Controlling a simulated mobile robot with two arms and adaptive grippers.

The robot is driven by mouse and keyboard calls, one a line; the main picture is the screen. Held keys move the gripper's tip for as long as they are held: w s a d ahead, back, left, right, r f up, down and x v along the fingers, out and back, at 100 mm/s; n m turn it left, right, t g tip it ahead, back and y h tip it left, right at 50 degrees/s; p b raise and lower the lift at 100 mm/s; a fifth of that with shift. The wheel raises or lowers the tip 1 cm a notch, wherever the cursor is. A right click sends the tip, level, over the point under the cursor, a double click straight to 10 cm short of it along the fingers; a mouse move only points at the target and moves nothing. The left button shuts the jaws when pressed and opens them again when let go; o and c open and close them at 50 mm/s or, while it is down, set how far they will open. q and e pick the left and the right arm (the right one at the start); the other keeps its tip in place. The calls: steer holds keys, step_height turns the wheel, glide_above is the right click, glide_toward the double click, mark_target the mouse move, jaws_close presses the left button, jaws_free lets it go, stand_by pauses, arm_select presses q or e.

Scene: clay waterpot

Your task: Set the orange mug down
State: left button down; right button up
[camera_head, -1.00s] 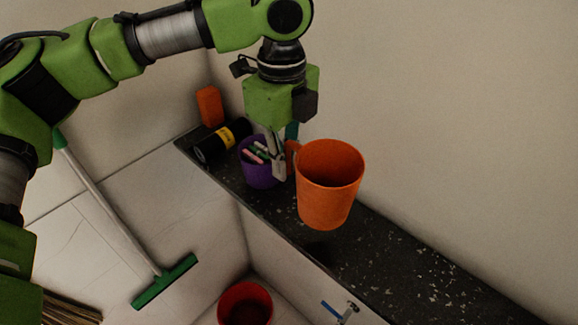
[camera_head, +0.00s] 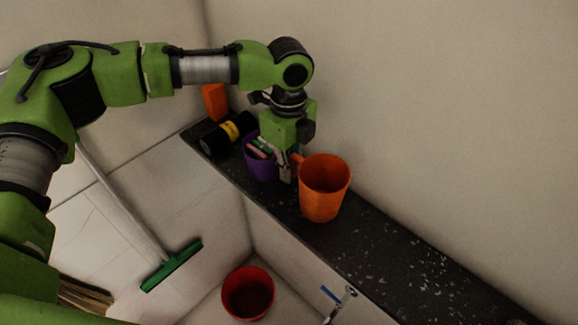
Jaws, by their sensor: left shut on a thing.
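The orange mug (camera_head: 324,192) is upright at the dark speckled counter (camera_head: 400,255), its handle toward the left. Its base appears at or very near the counter top; I cannot tell whether it touches. My left gripper (camera_head: 289,172) points down just left of the mug and is shut on its handle, which is mostly hidden by the fingers. My right gripper is not in view.
A purple cup (camera_head: 260,168) with several sticks stands close left of my left gripper. A black and yellow cylinder (camera_head: 224,134) and an orange block (camera_head: 214,101) are farther back. The counter is clear to the right. A red bucket (camera_head: 248,296) and green squeegee (camera_head: 172,266) are below.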

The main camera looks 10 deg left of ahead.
arm_select(q)
steer(key=shift+f, duration=0.1)
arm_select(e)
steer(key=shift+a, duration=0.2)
arm_select(q)
steer(key=c, duration=2.2)
jaws_free()
steer(key=shift+o, duration=0.2)
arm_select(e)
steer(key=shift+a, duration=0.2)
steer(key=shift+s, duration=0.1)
